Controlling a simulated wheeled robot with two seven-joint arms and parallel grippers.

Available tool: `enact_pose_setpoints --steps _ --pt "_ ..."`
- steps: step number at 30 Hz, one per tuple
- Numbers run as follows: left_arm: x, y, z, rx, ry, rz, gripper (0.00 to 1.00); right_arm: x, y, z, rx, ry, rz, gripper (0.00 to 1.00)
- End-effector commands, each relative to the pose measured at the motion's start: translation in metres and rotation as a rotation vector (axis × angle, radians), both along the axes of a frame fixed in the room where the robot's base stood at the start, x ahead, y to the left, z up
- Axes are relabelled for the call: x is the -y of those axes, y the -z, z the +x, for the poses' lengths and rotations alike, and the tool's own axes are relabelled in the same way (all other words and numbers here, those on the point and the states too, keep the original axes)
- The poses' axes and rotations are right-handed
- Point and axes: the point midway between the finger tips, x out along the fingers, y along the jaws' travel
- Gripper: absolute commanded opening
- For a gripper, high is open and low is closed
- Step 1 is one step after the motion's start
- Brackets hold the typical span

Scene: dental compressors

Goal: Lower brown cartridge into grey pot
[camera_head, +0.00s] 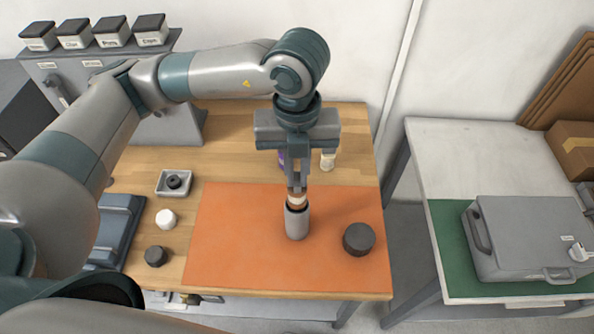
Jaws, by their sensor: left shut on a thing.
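My left gripper (297,187) points straight down over the orange mat and is shut on the brown cartridge (297,199). Only a short brown and pale band of the cartridge shows between the fingers and the pot's rim. The grey pot (296,222) stands upright on the orange mat (235,235). The cartridge is at the pot's mouth, and its lower end is hidden, apparently inside the pot. My right gripper is not in view.
A dark round lid (358,239) lies on the mat right of the pot. A white cap (166,218), a dark knob (156,256) and a small tray (174,183) are to the left. Bottles stand behind the gripper, one pale (328,160). A grey case (530,240) sits on the right table.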

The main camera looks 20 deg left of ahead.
Motion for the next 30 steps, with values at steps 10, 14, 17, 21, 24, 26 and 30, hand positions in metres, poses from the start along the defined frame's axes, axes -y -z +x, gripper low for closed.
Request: enact_pose_setpoints --steps 10,14,17,21,24,26,30 --pt "0.0001 0.0001 0.0001 0.001 0.000 0.000 0.00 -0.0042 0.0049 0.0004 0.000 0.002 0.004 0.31" --pt "0.0001 -0.0002 0.0001 0.001 0.000 0.000 0.00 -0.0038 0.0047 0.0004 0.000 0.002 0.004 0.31" --pt "0.0001 -0.0002 0.0001 0.001 0.000 0.000 0.00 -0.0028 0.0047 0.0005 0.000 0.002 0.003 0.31" --pt "0.0001 -0.0002 0.0001 0.001 0.000 0.000 0.00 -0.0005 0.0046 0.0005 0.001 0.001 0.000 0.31" --pt "0.0001 -0.0001 0.0001 0.001 0.000 0.000 0.00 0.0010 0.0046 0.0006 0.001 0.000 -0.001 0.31" --pt "0.0001 -0.0001 0.0001 0.001 0.000 0.000 0.00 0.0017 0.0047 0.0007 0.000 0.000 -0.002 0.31" --pt "0.0002 0.0003 0.0002 0.001 0.000 0.000 0.00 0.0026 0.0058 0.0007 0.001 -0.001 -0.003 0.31"
